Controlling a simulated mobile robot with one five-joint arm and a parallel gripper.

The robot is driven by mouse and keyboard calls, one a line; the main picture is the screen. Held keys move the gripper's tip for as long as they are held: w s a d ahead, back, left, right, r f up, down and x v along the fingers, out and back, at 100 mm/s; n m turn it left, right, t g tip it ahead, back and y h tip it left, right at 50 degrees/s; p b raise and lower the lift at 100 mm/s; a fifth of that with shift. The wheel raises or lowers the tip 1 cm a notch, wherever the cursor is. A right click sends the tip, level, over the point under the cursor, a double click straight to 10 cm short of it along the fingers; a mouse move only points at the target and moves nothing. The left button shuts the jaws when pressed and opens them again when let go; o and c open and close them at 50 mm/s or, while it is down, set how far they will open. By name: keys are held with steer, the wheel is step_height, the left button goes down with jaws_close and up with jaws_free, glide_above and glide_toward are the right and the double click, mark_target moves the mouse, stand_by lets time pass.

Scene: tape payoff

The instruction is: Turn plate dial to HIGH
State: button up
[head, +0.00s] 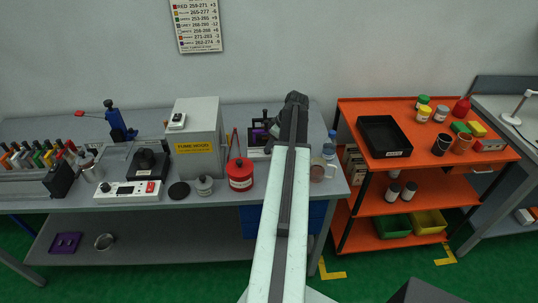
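A low white control box (128,192) with small dark knobs and a red switch lies at the front of the grey bench, left of the middle. Its markings are too small to read, so I cannot tell which knob is the plate dial or where it points. A black rounded device (148,164) stands just behind the box. My arm reaches up the middle of the head view, well to the right of the box. My gripper's fingers do not show; nothing is seen touching the box.
A grey cabinet with a yellow label (197,147), a red canister (240,174) and a grey jar (204,186) stand between box and arm. A rack of colourful-topped items (38,165) is at left. An orange shelf cart (350,113) stands right. Green floor shows in front.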

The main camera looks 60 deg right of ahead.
steer(key=shift+b+x, duration=0.35)
steer(key=shift+x, duration=0.6)
jaws_close()
